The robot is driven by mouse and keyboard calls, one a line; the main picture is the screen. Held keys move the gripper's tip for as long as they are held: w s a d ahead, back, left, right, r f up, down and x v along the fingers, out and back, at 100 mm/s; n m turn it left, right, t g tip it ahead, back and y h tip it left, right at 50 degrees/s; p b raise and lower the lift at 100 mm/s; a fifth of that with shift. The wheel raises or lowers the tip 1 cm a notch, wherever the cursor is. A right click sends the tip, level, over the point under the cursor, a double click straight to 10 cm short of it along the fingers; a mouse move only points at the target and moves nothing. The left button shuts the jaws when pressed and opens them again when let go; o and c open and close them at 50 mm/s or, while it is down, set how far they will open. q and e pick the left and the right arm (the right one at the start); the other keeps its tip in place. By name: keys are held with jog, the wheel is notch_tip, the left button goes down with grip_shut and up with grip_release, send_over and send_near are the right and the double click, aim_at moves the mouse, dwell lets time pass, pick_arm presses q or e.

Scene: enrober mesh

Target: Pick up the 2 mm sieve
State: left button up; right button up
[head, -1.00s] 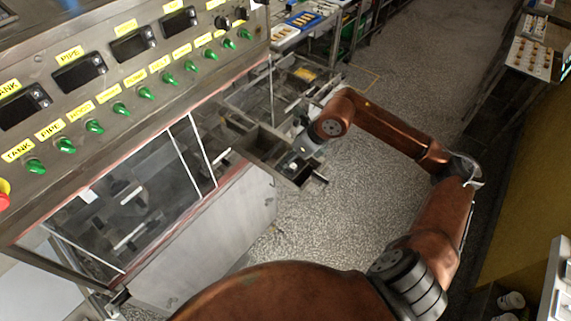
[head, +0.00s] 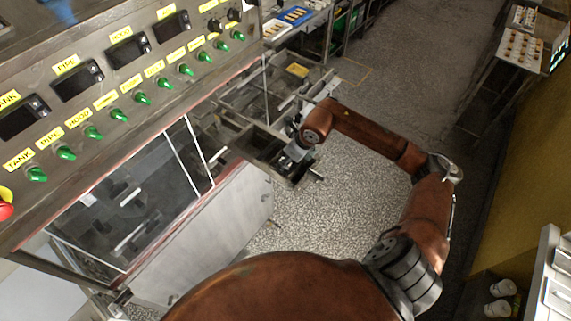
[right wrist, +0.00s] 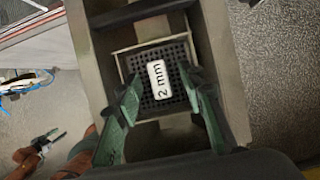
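The 2 mm sieve (right wrist: 177,98) is a dark perforated square with a pale frame edge and a white "2 mm" label. It sits in a metal channel in the right wrist view. My right gripper (right wrist: 163,92) is open, with its green fingers apart on the near left and right sides of the sieve. Contact with the sieve cannot be told. In the head view my right gripper (head: 292,156) is over the end of the metal trough (head: 262,143), and the sieve is not clear there. My left gripper does not show in the head view.
The enrober's control panel (head: 150,62), with green knobs, and its clear-sided housing (head: 130,200) stand at left. A tray of small pieces (head: 521,47) is at upper right. White cups (head: 500,298) are at lower right. Speckled floor lies open beyond the trough.

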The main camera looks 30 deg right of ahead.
grip_shut()
dwell(0.3)
jog(key=shift+r, duration=0.15)
